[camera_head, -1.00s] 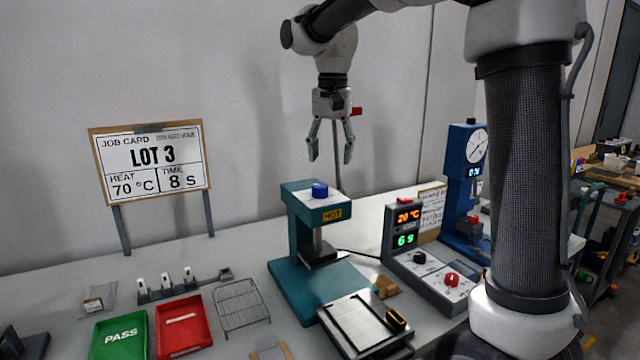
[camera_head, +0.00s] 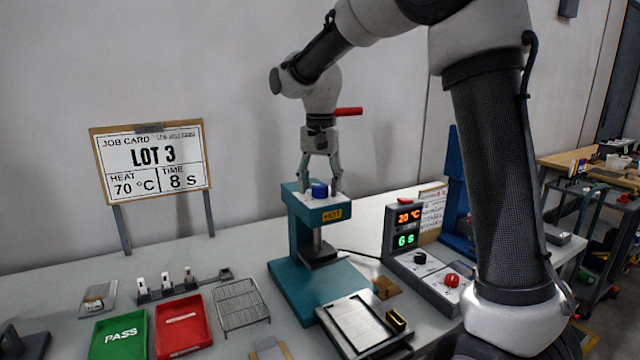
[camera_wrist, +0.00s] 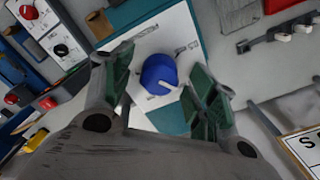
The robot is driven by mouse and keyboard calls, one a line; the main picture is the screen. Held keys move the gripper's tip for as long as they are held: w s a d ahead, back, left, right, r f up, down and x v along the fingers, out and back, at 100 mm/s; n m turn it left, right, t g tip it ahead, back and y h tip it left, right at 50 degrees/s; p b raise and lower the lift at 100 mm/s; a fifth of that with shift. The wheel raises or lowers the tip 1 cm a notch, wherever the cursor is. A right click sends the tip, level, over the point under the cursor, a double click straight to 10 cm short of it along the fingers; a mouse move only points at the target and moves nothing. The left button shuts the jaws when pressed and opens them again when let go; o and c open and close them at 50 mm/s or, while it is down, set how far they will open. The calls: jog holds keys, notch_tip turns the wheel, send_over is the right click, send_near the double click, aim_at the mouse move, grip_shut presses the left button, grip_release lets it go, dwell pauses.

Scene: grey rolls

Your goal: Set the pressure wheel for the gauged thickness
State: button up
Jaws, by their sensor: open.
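The blue pressure wheel (camera_head: 320,190) sits on top of the teal press (camera_head: 310,245), which bears a HOT label. In the wrist view the wheel (camera_wrist: 159,75) shows a pale pointer mark and lies on a white dial plate (camera_wrist: 176,38) with small printing I cannot read. My gripper (camera_head: 322,190) points down over the press head. Its open fingers (camera_wrist: 165,88) stand on either side of the wheel, and I cannot tell whether they touch it. The thickness gauge (camera_head: 457,200) is mostly hidden behind my arm, its dial out of sight.
The job card (camera_head: 152,165) reads LOT 3, 70 °C, 8 S. The control box (camera_head: 425,255) shows 20 °C and 6 S, with black and red knobs. A green PASS tray (camera_head: 120,333), red tray (camera_head: 183,325) and wire rack (camera_head: 241,304) stand left of the press.

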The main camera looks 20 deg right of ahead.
jog(key=c, duration=1)
jog(key=shift+n, duration=0.3)
jog(key=n, duration=1.3)
jog(key=shift+d, duration=0.1)
jog(key=shift+n, duration=0.3)
jog(key=shift+c, duration=0.2)
jog(key=o, duration=1)
jog(key=shift+o, duration=0.2)
